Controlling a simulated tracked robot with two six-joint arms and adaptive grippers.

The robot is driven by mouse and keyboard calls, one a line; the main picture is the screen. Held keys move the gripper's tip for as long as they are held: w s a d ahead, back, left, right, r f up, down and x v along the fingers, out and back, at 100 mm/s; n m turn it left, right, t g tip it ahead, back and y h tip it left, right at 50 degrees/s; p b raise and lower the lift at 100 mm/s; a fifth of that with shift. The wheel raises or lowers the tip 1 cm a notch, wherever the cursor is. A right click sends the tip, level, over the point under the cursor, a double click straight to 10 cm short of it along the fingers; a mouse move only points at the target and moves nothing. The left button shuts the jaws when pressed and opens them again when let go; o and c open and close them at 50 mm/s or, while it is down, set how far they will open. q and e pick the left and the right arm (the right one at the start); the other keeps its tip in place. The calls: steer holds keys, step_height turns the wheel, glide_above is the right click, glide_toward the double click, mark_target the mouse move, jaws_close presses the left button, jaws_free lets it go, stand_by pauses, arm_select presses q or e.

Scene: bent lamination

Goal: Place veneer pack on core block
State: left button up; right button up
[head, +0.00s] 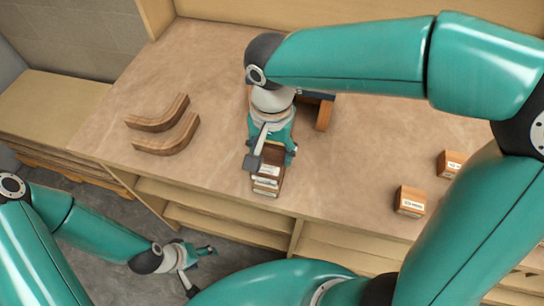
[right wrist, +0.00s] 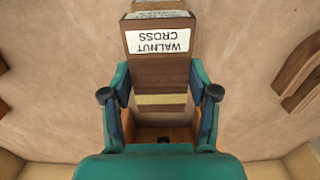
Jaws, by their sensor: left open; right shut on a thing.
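A dark brown wooden pack labelled "WALNUT CROSS" (right wrist: 158,42) sits between the fingers of my right gripper (right wrist: 160,82), which is shut on it. In the head view my right gripper (head: 271,158) points down near the bench's front edge, with the labelled wood (head: 267,182) just below it. More labelled wood (right wrist: 158,14) shows beyond the pack in the right wrist view; I cannot tell whether they touch. I cannot make out which piece is the core block. My left gripper (head: 199,268) is open and empty, low in front of the bench.
Two curved wooden pieces (head: 168,137) lie on the left of the bench (head: 215,85). Two small labelled blocks (head: 410,201) (head: 451,163) stand at the right. An orange-brown wooden piece (head: 325,114) is partly hidden behind my right wrist. Open shelves (head: 225,217) lie below the bench front.

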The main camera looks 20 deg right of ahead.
mark_target(272, 153)
step_height(272, 153, down, 3)
steer(key=shift+f, duration=0.15)
steer(key=shift+f, duration=0.15)
steer(key=o, duration=1.2)
